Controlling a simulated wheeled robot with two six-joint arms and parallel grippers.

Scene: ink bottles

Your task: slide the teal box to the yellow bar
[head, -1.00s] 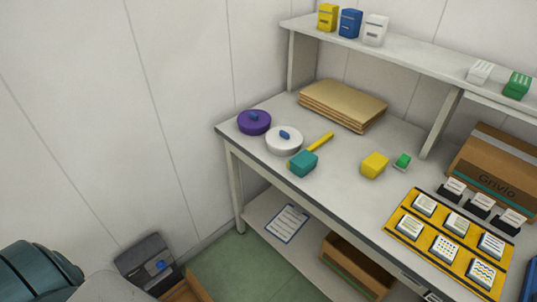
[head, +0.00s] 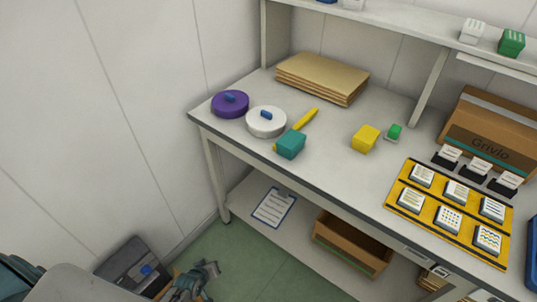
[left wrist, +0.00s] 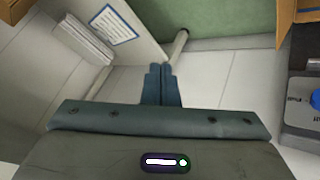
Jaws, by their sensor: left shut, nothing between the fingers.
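The teal box (head: 291,145) stands on the bench near its front edge, left of centre. The yellow bar (head: 306,119) lies flat and slants away behind it to the upper right. The box hides part of the bar, and a small bit of yellow shows at the box's left. I cannot tell whether they touch. My left gripper (head: 210,269) is low in front of the bench, over the floor and well away from the box. In the left wrist view its fingers (left wrist: 162,72) are together and empty. My right gripper is not in view.
Cardboard sheets (head: 322,77) lie behind. A lower shelf holds a clipboard (head: 274,207) and an open carton (head: 352,245).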

